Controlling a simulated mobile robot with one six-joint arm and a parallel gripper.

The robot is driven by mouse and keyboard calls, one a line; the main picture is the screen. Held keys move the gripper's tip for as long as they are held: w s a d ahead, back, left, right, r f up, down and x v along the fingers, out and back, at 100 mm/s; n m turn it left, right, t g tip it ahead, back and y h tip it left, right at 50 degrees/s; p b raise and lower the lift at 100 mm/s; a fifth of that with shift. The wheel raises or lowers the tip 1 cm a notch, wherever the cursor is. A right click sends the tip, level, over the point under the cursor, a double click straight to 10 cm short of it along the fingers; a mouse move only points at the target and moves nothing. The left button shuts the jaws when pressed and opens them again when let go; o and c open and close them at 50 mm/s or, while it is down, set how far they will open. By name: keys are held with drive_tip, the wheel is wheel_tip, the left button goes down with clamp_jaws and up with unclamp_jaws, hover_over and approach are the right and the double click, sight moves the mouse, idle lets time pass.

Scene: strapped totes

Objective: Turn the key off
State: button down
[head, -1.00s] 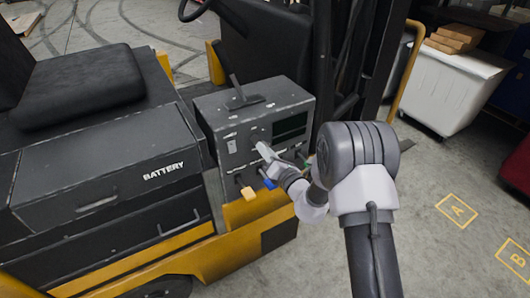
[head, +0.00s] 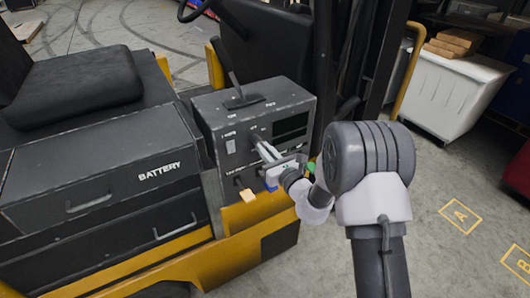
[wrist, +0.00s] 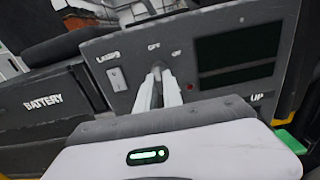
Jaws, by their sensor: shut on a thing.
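The key (wrist: 157,67) sits in the dark control panel (wrist: 95,50) of the forklift, between my fingertips in the wrist view. Only a small part of it shows. My gripper (wrist: 158,84) is shut on the key, its two pale fingers close together. OFF is printed above the key and ON to its upper right. The key's exact angle is hard to tell. In the head view my gripper (head: 256,141) reaches the panel's front face (head: 222,165) from the lower right, and its fingers hide the key.
A lamp switch (wrist: 117,79) is left of the key, and dark displays (wrist: 237,50) are to the right. A tall lever (head: 232,75) stands on top. Open floor lies to the right.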

idle(0.3)
drive_tip(key=c, duration=1.6)
unclamp_jaws()
drive_tip(key=shift+o, duration=0.2)
drive_tip(key=shift+s, duration=0.1)
drive_tip(key=v, duration=1.7)
drive_tip(key=shift+d, duration=0.2)
drive_tip(key=shift+s, duration=0.1)
